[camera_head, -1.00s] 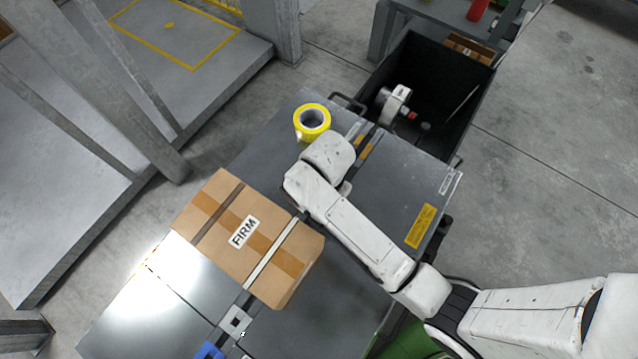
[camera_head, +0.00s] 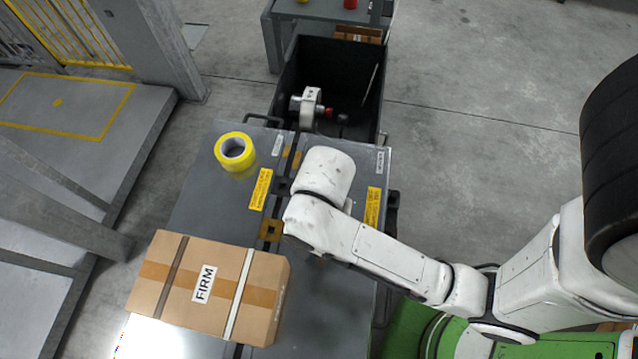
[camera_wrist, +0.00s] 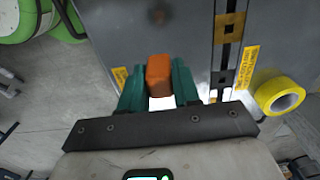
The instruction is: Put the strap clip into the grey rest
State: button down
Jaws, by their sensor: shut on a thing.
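In the wrist view my gripper (camera_wrist: 160,88) has green fingers shut on an orange block-shaped piece (camera_wrist: 159,76), which I take to be the strap clip. It is held above the grey table top (camera_wrist: 120,35). In the head view my arm hides the gripper and the clip. I cannot make out the grey rest in either current view. A brownish square plate with a dark hole (camera_head: 271,229) lies on the dark strip along the table; it also shows in the wrist view (camera_wrist: 229,27).
A cardboard box marked FIRM (camera_head: 205,285) stands at the table's near left. A yellow tape roll (camera_head: 234,151) lies at the far left. A black bin (camera_head: 290,92) with a muffler-like part (camera_head: 311,108) is beyond the far edge. The table right of the strip looks clear.

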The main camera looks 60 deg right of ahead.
jog(key=w+a+f+n, duration=0.1)
jog(key=w+f+n, duration=0.1)
jog(key=w+n, duration=0.5)
jog(key=w+a+f+n, duration=0.2)
jog(key=w+n, duration=0.5)
jog(key=w, duration=0.5)
